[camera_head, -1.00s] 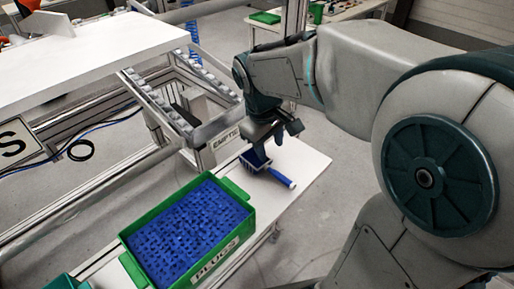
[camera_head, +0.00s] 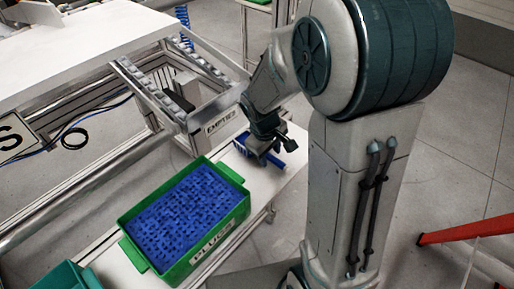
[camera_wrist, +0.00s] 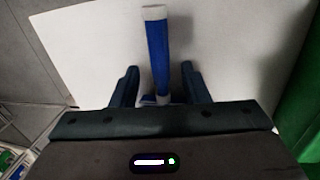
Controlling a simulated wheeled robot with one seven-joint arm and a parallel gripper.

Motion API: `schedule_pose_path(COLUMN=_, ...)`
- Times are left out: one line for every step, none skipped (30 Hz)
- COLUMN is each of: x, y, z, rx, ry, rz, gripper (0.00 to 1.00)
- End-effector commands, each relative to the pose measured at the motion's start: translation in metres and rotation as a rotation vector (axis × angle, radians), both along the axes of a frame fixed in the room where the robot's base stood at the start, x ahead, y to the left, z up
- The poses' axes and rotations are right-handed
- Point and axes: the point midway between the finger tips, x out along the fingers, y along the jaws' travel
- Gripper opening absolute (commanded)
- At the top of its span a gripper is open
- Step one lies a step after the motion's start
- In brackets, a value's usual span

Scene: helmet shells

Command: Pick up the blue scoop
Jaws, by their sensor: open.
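The blue scoop (camera_head: 276,162) lies on the white bench beside the green bin, partly hidden under my gripper (camera_head: 280,142) in the head view. In the wrist view its blue handle (camera_wrist: 158,52) with a white end points up the picture. My open gripper (camera_wrist: 159,70) has one finger on each side of the handle's line, with a gap visible on both sides. The scoop's head is mostly hidden below the gripper body in the wrist view. I cannot tell the exact height of the fingers above the handle.
A green bin (camera_head: 241,212) labelled PLUGS, full of blue plugs, stands left of the scoop. Behind is a metal frame rack (camera_head: 190,122) with an EMPTIES label. Bare white bench (camera_wrist: 85,50) surrounds the handle. A red-legged object (camera_head: 465,232) stands at the right.

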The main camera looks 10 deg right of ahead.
Motion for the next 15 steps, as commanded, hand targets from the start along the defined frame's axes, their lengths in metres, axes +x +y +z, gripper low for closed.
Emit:
schedule_pose_path(x=0.0000, y=-0.0005, z=-0.0038, rx=0.000, ry=0.002, rz=0.000, gripper=0.41)
schedule_pose_path(x=0.0002, y=-0.0008, z=-0.0055, rx=0.000, ry=0.001, rz=0.000, gripper=0.41)
schedule_pose_path(x=0.0006, y=-0.0009, z=-0.0070, rx=0.001, ry=0.001, rz=0.000, gripper=0.41)
schedule_pose_path(x=0.0008, y=-0.0009, z=-0.0078, rx=0.001, ry=-0.001, rz=0.000, gripper=0.41)
schedule_pose_path(x=0.0010, y=-0.0009, z=-0.0082, rx=0.001, ry=-0.001, rz=-0.001, gripper=0.41)
schedule_pose_path(x=0.0010, y=-0.0010, z=-0.0084, rx=0.001, ry=-0.002, rz=-0.001, gripper=0.41)
schedule_pose_path(x=0.0011, y=-0.0009, z=-0.0083, rx=0.001, ry=-0.002, rz=-0.001, gripper=0.41)
schedule_pose_path(x=0.0010, y=-0.0010, z=-0.0083, rx=0.001, ry=-0.002, rz=0.000, gripper=0.41)
schedule_pose_path(x=0.0010, y=-0.0009, z=-0.0082, rx=0.001, ry=-0.002, rz=-0.001, gripper=0.41)
schedule_pose_path(x=0.0010, y=-0.0009, z=-0.0081, rx=0.001, ry=-0.002, rz=-0.001, gripper=0.41)
schedule_pose_path(x=0.0010, y=-0.0009, z=-0.0081, rx=0.001, ry=-0.002, rz=-0.001, gripper=0.36)
schedule_pose_path(x=0.0010, y=-0.0010, z=-0.0081, rx=0.001, ry=-0.002, rz=-0.001, gripper=0.25)
schedule_pose_path(x=0.0010, y=-0.0010, z=-0.0080, rx=0.001, ry=-0.002, rz=-0.001, gripper=0.16)
schedule_pose_path(x=0.0010, y=-0.0010, z=-0.0080, rx=0.001, ry=-0.002, rz=-0.001, gripper=0.08)
schedule_pose_path(x=0.0010, y=-0.0010, z=-0.0080, rx=0.001, ry=-0.002, rz=-0.001, gripper=0.00)
